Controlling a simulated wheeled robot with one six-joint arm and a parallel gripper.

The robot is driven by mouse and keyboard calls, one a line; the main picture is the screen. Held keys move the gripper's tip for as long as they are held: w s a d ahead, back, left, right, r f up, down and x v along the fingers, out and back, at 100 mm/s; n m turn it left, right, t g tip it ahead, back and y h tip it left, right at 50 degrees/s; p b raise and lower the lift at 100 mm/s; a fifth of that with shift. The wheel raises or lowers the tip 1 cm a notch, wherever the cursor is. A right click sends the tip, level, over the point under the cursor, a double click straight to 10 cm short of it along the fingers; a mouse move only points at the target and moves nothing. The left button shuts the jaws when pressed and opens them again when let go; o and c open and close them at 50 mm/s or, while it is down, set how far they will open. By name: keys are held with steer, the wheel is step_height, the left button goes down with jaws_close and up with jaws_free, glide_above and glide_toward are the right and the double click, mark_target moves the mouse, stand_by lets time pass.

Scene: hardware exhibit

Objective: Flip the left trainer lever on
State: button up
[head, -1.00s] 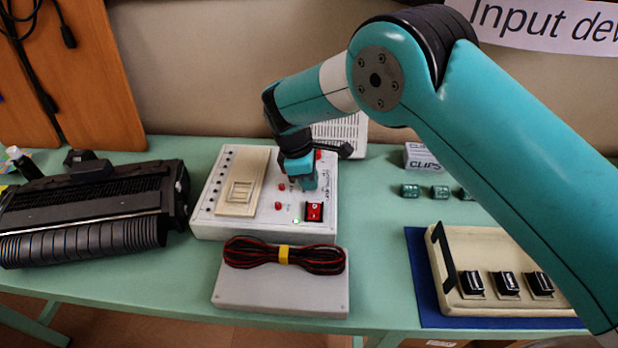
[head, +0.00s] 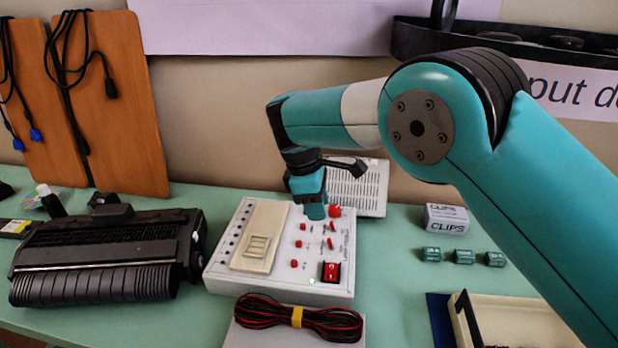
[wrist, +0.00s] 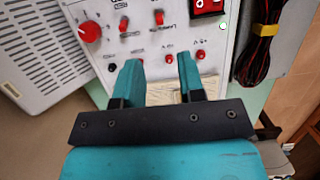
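The trainer is a white box (head: 222,270) on the green bench. Its panel carries two small red levers, one (head: 332,227) behind the other (head: 330,243) in the head view. In the wrist view they sit side by side, one at left (wrist: 124,22) and one at right (wrist: 159,17). I cannot tell which is the left trainer lever or how either is set. My gripper (head: 315,212) hovers over the back of the panel. In the wrist view my gripper (wrist: 159,62) has its fingers apart with nothing held, short of both levers.
A red knob (head: 335,211), a red rocker switch (head: 331,272) and red buttons (head: 298,243) share the panel. A vented grey box (head: 360,190) stands behind. A cable bundle (head: 270,312) lies in front, a black machine (head: 100,255) at left. Green blocks (head: 463,256) sit right.

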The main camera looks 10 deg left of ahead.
steer(key=p+v, duration=0.4)
steer(key=v, duration=0.3)
steer(key=shift+r, duration=0.35)
steer(key=shift+a, duration=0.1)
steer(key=s+d+r+m+y, duration=0.2)
steer(key=s+d+r+m, duration=0.2)
steer(key=d+r, duration=0.85)
steer(key=s+d+m+y, duration=0.2)
steer(key=s+d+m, duration=0.1)
steer(key=s, duration=0.9)
steer(key=s+d+m+y, duration=0.3)
steer(key=s+d, duration=0.2)
steer(key=s, duration=0.7)
steer(key=shift+s+d+f+m, duration=0.15)
steer(key=shift+d+f+m, duration=0.15)
steer(key=shift+d+f, duration=0.05)
